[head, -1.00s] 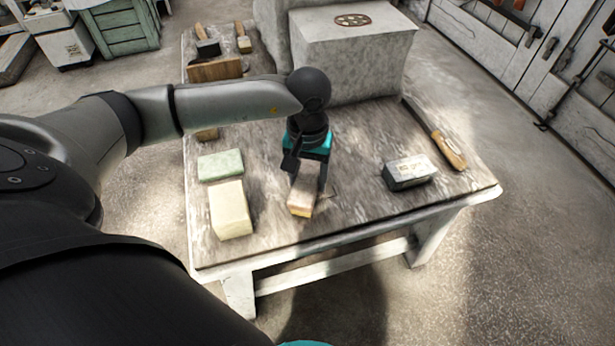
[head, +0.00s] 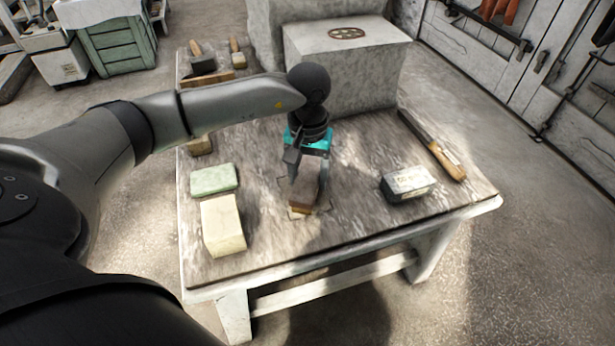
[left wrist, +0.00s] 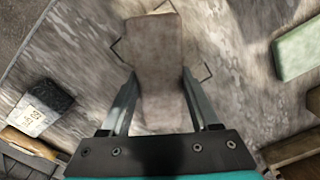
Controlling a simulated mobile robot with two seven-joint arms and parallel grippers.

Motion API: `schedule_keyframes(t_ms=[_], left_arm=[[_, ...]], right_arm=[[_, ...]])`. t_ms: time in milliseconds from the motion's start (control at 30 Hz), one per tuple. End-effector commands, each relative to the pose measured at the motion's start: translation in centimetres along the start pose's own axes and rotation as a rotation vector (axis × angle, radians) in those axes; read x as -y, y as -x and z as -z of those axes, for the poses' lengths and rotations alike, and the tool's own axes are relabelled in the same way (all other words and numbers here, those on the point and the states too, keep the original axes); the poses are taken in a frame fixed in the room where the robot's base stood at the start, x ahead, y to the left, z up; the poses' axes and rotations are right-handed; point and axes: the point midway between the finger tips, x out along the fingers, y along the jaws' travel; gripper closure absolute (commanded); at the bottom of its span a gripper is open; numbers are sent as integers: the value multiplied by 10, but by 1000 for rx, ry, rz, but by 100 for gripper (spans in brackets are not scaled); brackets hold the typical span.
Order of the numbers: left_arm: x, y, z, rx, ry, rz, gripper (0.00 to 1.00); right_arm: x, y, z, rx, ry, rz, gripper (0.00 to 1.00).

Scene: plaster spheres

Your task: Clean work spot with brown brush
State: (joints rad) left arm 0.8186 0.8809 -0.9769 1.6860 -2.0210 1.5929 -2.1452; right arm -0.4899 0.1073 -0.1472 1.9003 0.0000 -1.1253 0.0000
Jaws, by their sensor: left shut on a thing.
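A brown brush (head: 304,196) is between the fingers of my left gripper (head: 309,184), which is shut on it. The brush is at the table top, near the middle front; I cannot tell whether it touches the surface. In the left wrist view the brush (left wrist: 160,62) runs away from me between the two fingers. Thin dark corner lines of the work spot (left wrist: 119,46) show on both sides of the brush. The brush covers the middle of the spot. My right gripper is not in view.
On the worn table (head: 345,230), a green block (head: 213,179) and a cream block (head: 222,226) lie left of the gripper. A dark labelled block (head: 407,184) and a wooden-handled tool (head: 436,147) lie right. A large pale stone block (head: 345,70) stands behind.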

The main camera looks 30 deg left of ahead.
Motion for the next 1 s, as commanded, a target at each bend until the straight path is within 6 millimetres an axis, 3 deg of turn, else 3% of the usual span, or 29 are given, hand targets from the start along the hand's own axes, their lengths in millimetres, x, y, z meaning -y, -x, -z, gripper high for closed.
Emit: schedule_keyframes(t_ms=[733, 1000], left_arm=[[1, 0, -41, 1, 0, 2, 82], [0, -2, -35, -2, 3, 2, 82]], right_arm=[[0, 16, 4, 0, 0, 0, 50], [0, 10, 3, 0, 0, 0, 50]])
